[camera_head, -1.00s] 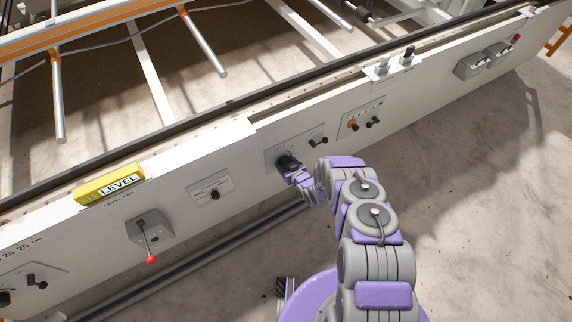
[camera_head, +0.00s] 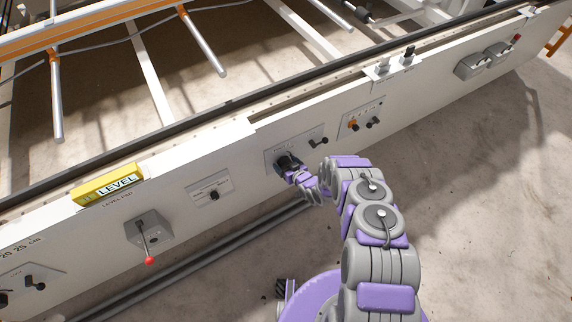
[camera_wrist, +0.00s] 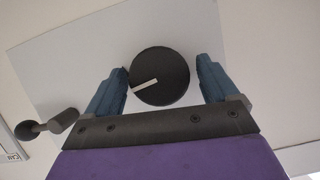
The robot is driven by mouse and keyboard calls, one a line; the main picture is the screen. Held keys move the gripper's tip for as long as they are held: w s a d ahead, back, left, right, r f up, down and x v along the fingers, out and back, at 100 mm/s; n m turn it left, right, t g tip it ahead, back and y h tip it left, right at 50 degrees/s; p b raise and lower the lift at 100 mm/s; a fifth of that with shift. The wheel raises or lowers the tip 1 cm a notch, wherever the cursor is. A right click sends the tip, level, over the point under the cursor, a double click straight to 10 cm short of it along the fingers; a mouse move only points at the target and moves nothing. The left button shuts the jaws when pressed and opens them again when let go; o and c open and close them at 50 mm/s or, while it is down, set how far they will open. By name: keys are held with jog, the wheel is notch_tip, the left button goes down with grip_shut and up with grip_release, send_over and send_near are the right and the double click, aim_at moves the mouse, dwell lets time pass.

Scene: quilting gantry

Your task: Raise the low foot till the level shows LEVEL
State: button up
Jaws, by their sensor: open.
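The yellow level (camera_head: 108,185) sits on the gantry's top edge at the left in the head view, and its face reads LEVEL. A black round knob (camera_wrist: 160,76) with a white pointer line is on a light plate on the front panel. My gripper (camera_wrist: 168,80) is open, with one blue finger on each side of the knob and a small gap visible on the right side. In the head view my gripper (camera_head: 290,168) is at that plate and mostly covers the knob. The feet cannot be made out.
A small black lever (camera_head: 318,142) stands beside the knob on the same plate. A grey box with a red-tipped lever (camera_head: 150,261) is at the left. A plate with an orange knob (camera_head: 352,125) is to the right. Bare concrete floor (camera_head: 480,200) lies in front of the panel.

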jog(key=p+v, duration=0.4)
jog(key=v, duration=1.3)
jog(key=shift+s+d, duration=0.1)
